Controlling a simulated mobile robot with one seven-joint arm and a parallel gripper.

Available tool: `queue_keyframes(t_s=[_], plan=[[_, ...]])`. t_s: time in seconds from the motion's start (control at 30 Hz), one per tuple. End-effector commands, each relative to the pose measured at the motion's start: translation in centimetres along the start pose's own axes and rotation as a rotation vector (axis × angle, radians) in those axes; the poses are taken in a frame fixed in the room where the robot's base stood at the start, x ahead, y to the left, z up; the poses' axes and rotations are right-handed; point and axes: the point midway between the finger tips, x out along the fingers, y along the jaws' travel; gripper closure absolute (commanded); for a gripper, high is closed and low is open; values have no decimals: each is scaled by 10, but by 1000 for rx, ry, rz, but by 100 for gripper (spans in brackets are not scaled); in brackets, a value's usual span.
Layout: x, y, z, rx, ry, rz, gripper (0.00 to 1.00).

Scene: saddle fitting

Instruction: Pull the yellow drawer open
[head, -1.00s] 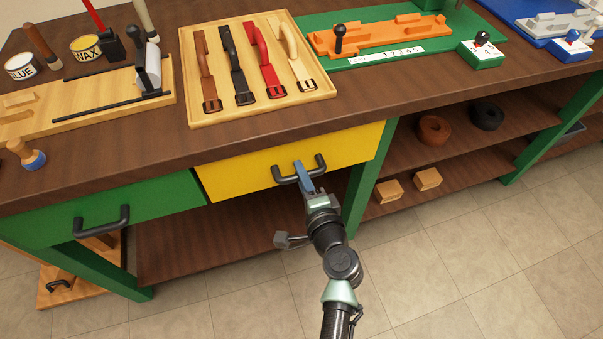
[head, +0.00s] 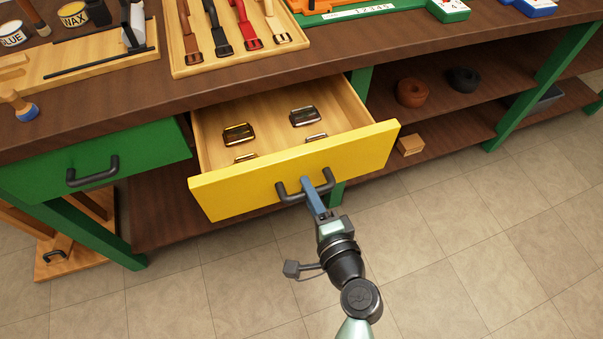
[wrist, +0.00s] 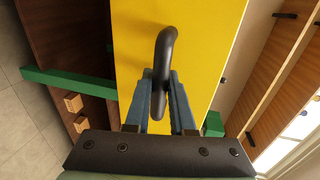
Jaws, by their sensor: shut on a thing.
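The yellow drawer (head: 300,168) is pulled well out from under the workbench in the head view. Its pale wooden inside shows several dark buckles, such as one at the left (head: 238,133). A dark bar handle (head: 290,197) is fixed to its yellow front. My gripper (head: 316,186) is shut on this handle, in front of the drawer. In the wrist view the blue fingers (wrist: 160,95) lie on both sides of the handle (wrist: 166,62), with the yellow front behind it.
A shut green drawer (head: 100,160) with its own handle is to the left. On the bench stands a tray (head: 245,58) with several straps. Shelves at the right hold a brown roll (head: 412,92) and a wooden block (head: 411,144). The tiled floor (head: 440,250) in front is clear.

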Motion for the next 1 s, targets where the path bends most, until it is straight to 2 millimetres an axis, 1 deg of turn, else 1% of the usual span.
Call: queue_keyframes(t_s=[0.03,0.2,0.4,0.6,0.9,0.93,1.0], plan=[[-11,4,0,1,3,1,100],[-39,10,-1,0,3,1,100],[-57,13,0,0,2,0,100],[-63,13,-1,-1,2,-1,100],[-63,13,-1,-1,2,-1,100],[-63,13,-1,-1,2,-1,74],[-63,13,-1,-1,2,-1,62]])
